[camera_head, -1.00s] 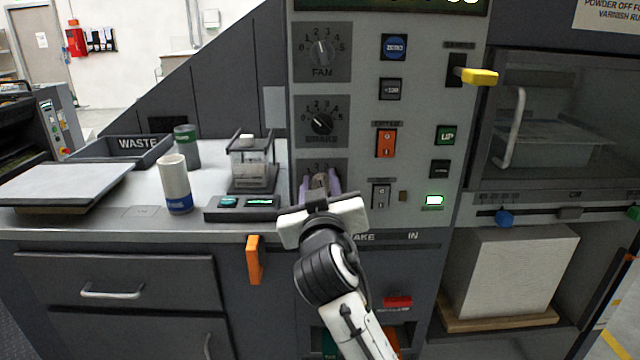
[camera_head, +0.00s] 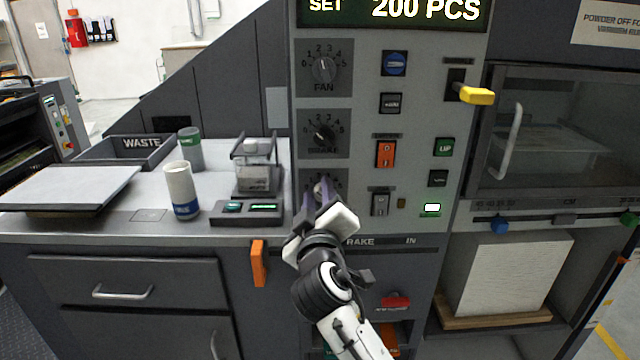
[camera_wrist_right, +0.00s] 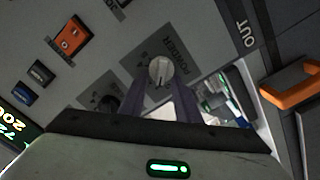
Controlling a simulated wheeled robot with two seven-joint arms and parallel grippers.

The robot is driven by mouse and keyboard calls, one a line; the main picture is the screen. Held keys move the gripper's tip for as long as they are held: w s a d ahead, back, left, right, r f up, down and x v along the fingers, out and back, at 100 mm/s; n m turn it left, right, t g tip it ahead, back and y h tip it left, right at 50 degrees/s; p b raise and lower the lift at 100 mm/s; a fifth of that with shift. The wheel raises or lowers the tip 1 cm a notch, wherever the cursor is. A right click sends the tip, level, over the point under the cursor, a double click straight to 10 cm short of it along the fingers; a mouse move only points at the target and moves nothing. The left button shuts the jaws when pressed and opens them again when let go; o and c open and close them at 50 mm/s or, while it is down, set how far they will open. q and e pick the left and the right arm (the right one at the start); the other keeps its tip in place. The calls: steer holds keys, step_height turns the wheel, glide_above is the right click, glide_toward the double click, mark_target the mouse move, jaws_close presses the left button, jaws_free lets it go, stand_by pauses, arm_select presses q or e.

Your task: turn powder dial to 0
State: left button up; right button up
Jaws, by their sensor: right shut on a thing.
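The powder dial (camera_wrist_right: 161,72) is a round pale knob on a dark plate marked POWDER in the right wrist view. In the head view the powder dial (camera_head: 320,187) is the lowest of three dials in a column, and my gripper covers much of it, including most of its scale. My right gripper (camera_head: 319,196) reaches it from below with its purple-grey fingers on either side of the knob, shut on it. The gripper is rolled to a slant. I cannot read the dial's pointer position. My left gripper is not in view.
The fan dial (camera_head: 323,69) and another dial (camera_head: 322,136) sit above. To the right are an orange switch (camera_head: 386,153), several buttons and a yellow lever (camera_head: 476,95). On the left counter stand a scale (camera_head: 246,212), a white cup (camera_head: 181,190) and a waste tray (camera_head: 122,150).

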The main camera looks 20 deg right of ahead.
steer(key=n+p, duration=0.1)
steer(key=n, duration=0.1)
steer(key=shift+n+p, duration=0.4)
steer(key=shift+a+f+n+p, duration=0.15)
steer(key=shift+n+p, duration=0.3)
steer(key=shift+n, duration=0.3)
steer(key=shift+f+n+p, duration=0.15)
steer(key=shift+n+p, duration=0.25)
steer(key=shift+n, duration=0.35)
steer(key=o, duration=1)
steer(key=shift+o, duration=0.2)
steer(key=shift+f, duration=0.1)
